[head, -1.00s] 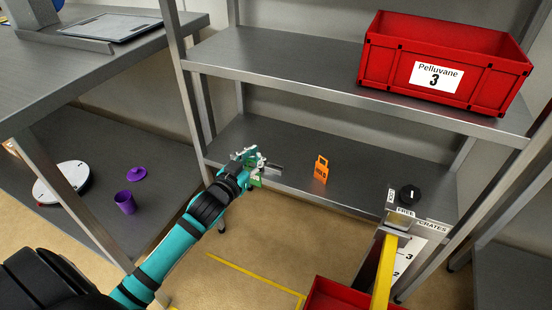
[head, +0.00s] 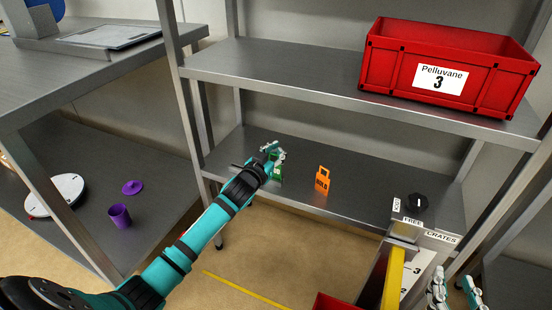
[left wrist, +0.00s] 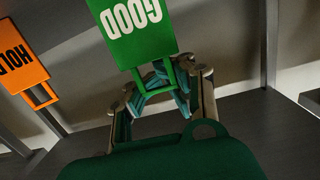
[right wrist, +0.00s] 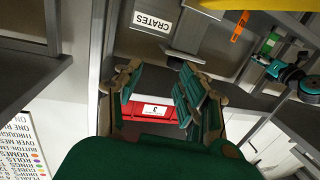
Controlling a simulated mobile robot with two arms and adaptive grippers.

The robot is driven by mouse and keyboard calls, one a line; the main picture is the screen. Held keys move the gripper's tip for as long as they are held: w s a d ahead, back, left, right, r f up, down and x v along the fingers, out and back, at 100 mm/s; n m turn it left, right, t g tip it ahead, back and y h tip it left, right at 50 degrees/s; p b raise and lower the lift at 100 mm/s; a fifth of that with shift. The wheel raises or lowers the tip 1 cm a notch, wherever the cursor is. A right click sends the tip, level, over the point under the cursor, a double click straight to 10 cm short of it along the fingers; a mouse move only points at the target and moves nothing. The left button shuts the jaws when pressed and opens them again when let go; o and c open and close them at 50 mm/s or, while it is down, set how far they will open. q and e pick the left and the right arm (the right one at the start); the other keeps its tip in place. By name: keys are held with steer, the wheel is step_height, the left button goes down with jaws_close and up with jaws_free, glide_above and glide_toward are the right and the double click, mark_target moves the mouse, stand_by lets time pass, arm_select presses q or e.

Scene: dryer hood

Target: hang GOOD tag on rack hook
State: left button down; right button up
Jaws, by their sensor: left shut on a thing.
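The green GOOD tag (left wrist: 140,30) is held by its loop handle in my left gripper (left wrist: 158,88), which is shut on it. In the head view my left gripper (head: 272,158) and the green tag (head: 277,172) are in front of the rack's lower shelf (head: 235,150), left of the orange HOLD tag (head: 322,182). The HOLD tag also shows at the left of the left wrist view (left wrist: 18,62). I cannot make out a free hook. My right gripper (head: 455,288) is open and empty at the lower right; its spread fingers show in the right wrist view (right wrist: 160,92).
A red crate (head: 390,75) labelled Pelluvane 3 stands on the upper shelf. A stand with a black knob (head: 417,202) and a yellow bar (head: 393,280) is at the lower right. A purple cup (head: 120,216) and lid are on the left bench's lower shelf.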

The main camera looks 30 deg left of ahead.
arm_select(q)
steer(key=shift+f, duration=0.7)
arm_select(e)
steer(key=shift+w+a+r+t+y, duration=0.1)
steer(key=shift+a+r+t+y, duration=0.1)
steer(key=shift+r+t, duration=0.45)
steer(key=shift+a+r+t+y, duration=0.1)
steer(key=shift+r+t+y, duration=0.15)
steer(key=shift+r, duration=0.65)
arm_select(q)
steer(key=shift+f, duration=0.15)
steer(key=c, duration=1.2)
jaws_free()
steer(key=shift+o, duration=0.2)
arm_select(e)
steer(key=shift+r, duration=0.15)
